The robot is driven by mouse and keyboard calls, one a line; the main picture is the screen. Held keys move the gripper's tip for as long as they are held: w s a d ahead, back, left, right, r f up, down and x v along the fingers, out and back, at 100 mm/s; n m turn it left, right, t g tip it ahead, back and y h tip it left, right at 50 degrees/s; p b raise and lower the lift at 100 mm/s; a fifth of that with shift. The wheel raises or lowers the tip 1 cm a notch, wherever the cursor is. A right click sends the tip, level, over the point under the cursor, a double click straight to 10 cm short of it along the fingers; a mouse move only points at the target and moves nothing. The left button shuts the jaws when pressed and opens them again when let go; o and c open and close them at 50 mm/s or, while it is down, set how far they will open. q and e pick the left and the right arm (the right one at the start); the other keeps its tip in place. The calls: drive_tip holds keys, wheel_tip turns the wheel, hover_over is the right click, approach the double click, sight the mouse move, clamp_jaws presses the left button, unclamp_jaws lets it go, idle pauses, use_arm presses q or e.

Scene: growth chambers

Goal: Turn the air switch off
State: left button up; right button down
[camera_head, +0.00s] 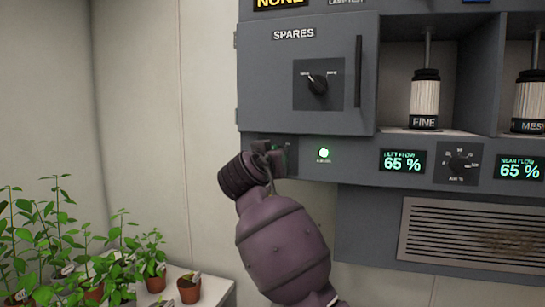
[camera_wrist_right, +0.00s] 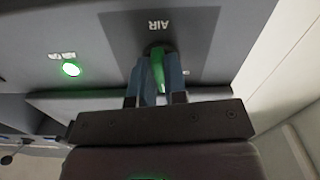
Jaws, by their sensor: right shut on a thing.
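The air switch (camera_wrist_right: 158,72) is a small lever that looks green, on a dark plate marked AIR in the right wrist view. My right gripper (camera_wrist_right: 158,92) has its two fingers around the lever and is shut on it. In the head view my right gripper (camera_head: 272,155) is at the panel's lower left corner and hides most of the switch. A round green light (camera_head: 323,153) glows to the right of the switch; it also shows in the right wrist view (camera_wrist_right: 71,68). My left gripper is not in view.
Above is a SPARES door (camera_head: 280,75) with a knob (camera_head: 317,84) and a vertical handle (camera_head: 358,70). Right of the light are a 65 % display (camera_head: 402,161) and a dial (camera_head: 459,163). Potted plants (camera_head: 188,288) stand on a ledge at lower left.

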use_arm(q)
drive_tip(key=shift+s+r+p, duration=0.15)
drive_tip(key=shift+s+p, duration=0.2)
drive_tip(key=shift+p, duration=0.2)
use_arm(e)
drive_tip(key=shift+d+r+n, duration=0.1)
drive_tip(key=shift+d+n, duration=0.05)
drive_tip(key=shift+n, duration=3.45)
drive_tip(key=c, duration=1.1)
unclamp_jaws()
drive_tip(key=shift+c, duration=0.2)
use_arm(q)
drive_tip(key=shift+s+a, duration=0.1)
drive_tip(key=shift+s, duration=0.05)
use_arm(e)
drive_tip(key=shift+s, duration=0.1)
